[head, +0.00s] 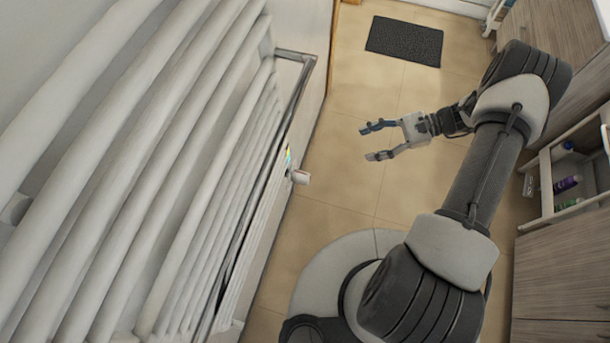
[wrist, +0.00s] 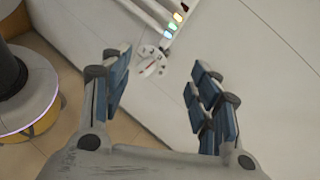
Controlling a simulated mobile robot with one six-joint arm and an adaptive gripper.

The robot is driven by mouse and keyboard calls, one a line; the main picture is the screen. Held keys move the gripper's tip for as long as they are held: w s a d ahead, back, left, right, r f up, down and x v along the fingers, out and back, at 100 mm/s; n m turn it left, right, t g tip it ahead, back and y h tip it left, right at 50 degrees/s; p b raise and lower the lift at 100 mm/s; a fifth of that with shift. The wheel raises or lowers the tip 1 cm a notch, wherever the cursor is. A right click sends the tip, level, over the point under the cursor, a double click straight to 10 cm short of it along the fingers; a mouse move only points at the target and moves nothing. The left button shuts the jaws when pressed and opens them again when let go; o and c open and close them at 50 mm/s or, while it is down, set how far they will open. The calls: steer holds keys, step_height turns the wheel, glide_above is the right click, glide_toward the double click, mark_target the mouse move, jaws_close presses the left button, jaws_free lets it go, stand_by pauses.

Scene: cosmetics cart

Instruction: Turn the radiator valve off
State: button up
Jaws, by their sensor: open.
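The radiator valve (head: 300,177) is a small white knob sticking out from the right side of the white radiator (head: 168,95) in the head view. In the wrist view the valve (wrist: 151,61) shows its round white face with small dark and red marks, beyond and between my fingers. I cannot read its setting. My gripper (head: 371,142) is open and empty, with blue pads, and points left toward the radiator. It is apart from the valve, to its right and farther up in the head view. It also shows in the wrist view (wrist: 160,86).
Coloured spots (head: 288,155) show on the radiator beside the valve. A dark mat (head: 404,41) lies on the tiled floor (head: 350,90) at the back. A cart (head: 545,185) with bottles stands at the right. The floor between radiator and gripper is clear.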

steer(key=s+f+m+t+y+b, duration=0.1)
steer(key=s+f+m+t, duration=0.1)
steer(key=f, duration=0.5)
steer(key=s+f+m+t+y+b, duration=0.1)
steer(key=s+f+m+t+y, duration=0.15)
steer(key=f, duration=0.45)
steer(key=m+t, duration=0.3)
glide_toward(305, 178)
steer(key=shift+g, duration=0.25)
steer(key=x, duration=0.3)
steer(key=f+x, duration=0.1)
steer(key=x, duration=0.3)
steer(key=b+x, duration=0.1)
steer(key=x, duration=0.2)
steer(key=shift+w+f, duration=0.35)
steer(key=shift+w, duration=0.1)
steer(key=shift+c, duration=0.2)
steer(key=c, duration=1)
